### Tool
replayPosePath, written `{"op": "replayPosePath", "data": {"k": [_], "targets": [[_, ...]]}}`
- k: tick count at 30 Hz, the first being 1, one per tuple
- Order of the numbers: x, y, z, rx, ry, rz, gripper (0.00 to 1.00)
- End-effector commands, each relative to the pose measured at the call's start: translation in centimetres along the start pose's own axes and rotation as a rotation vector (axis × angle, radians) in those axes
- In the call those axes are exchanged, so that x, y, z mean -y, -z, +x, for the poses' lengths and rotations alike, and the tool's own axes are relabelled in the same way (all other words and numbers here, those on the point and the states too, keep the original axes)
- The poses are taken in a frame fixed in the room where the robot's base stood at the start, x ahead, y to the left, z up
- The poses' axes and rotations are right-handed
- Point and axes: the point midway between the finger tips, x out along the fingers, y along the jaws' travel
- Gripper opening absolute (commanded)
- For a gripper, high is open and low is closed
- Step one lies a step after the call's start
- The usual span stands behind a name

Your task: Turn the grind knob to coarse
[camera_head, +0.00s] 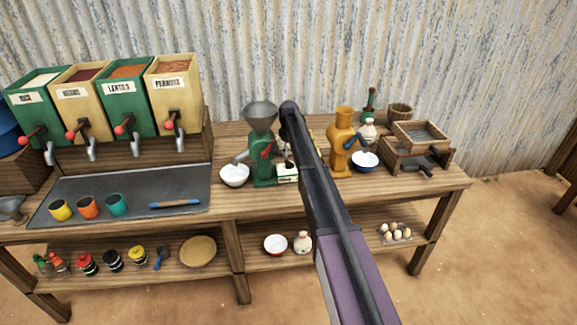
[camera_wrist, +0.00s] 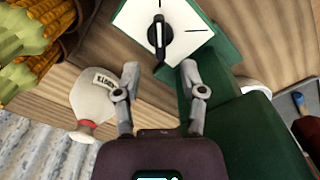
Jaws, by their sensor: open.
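The grind knob (camera_wrist: 156,37) is a black elongated knob on a white dial plate (camera_wrist: 183,42). In the wrist view its long axis runs nearly up and down. Dark tick marks show above it and to its right; no coarse or fine wording is readable. The plate sits on the green grinder (camera_head: 262,140), which has a grey funnel and a red-tipped handle; the plate shows in the head view (camera_head: 287,174). My gripper (camera_wrist: 160,72) is open and empty, its fingers spread, with the knob just ahead of the gap and apart from both. My arm partly hides this spot in the head view.
A pale labelled sack or bottle (camera_wrist: 90,98) stands close to the left finger in the wrist view. A white bowl (camera_head: 235,176) stands left of the grinder. An orange grinder (camera_head: 343,140) stands to the right, beyond my arm. Corn cobs (camera_wrist: 35,40) are at upper left.

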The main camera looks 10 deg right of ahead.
Motion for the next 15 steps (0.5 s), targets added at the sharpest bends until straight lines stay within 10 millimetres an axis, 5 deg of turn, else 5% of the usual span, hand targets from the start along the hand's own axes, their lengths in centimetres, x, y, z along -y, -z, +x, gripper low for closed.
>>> {"op": "replayPosePath", "data": {"k": [15], "targets": [[0.1,0.1,4.2,0.0,0.0,-0.001,0.53]]}}
